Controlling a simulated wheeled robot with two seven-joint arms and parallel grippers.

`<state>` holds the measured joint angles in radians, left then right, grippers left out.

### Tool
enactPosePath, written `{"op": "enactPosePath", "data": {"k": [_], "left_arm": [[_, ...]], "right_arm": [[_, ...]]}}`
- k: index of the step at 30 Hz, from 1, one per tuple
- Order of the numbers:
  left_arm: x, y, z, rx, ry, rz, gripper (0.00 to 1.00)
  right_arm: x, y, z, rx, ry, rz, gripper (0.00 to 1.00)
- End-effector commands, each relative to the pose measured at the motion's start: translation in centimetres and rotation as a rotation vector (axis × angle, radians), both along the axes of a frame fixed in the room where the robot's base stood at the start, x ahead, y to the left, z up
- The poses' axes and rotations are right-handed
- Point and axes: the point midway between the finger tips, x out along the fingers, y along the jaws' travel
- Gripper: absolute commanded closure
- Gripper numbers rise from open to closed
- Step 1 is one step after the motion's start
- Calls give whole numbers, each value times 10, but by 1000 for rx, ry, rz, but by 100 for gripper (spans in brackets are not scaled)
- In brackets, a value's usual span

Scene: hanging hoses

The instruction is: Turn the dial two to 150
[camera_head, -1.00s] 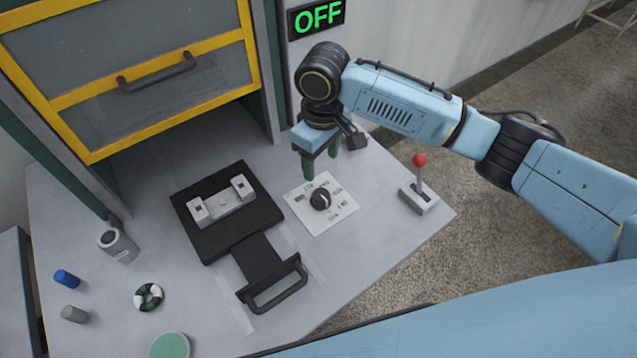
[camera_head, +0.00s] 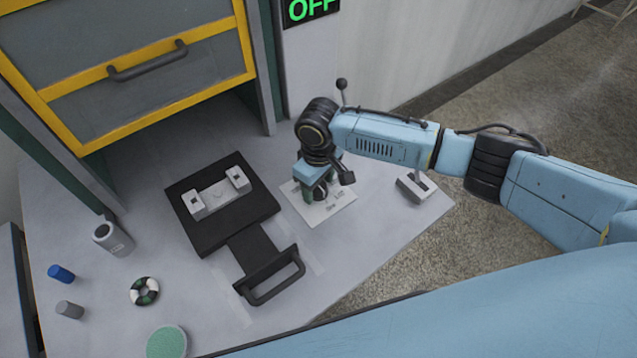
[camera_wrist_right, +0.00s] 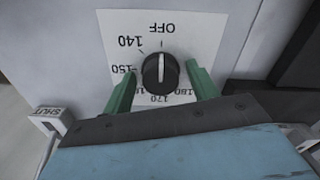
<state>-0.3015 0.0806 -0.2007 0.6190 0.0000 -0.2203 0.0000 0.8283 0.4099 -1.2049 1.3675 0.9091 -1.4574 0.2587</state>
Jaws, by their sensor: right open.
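The dial is a black knob (camera_wrist_right: 160,72) on a white plate (camera_wrist_right: 112,30) marked OFF, 140, 150, 170 and 180 in the right wrist view. A white line on the knob points roughly toward OFF. My right gripper (camera_wrist_right: 158,68) is open, its green fingers on either side of the knob; whether they touch it I cannot tell. In the head view my right gripper (camera_head: 314,194) is low over the plate (camera_head: 335,207) and partly hides the knob (camera_head: 321,192). My left gripper is not in view.
A grey lever box (camera_head: 424,188) stands right of the plate, its top behind my arm. A black base (camera_head: 215,232) with a handle (camera_head: 275,280) lies to the left. A yellow-framed drawer (camera_head: 140,60) and a green OFF display (camera_head: 310,9) are behind. Small items lie at the left.

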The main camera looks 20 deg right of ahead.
Motion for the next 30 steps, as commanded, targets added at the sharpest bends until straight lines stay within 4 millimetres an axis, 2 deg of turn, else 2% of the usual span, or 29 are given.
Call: {"op": "enactPosePath", "data": {"k": [7,17,25,30], "left_arm": [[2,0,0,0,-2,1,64],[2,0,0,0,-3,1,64],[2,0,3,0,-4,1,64],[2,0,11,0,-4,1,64]], "right_arm": [[0,0,-1,0,0,1,43],[0,0,0,0,0,1,86],[0,0,1,0,1,26,86],[0,1,2,2,3,100,86]]}}
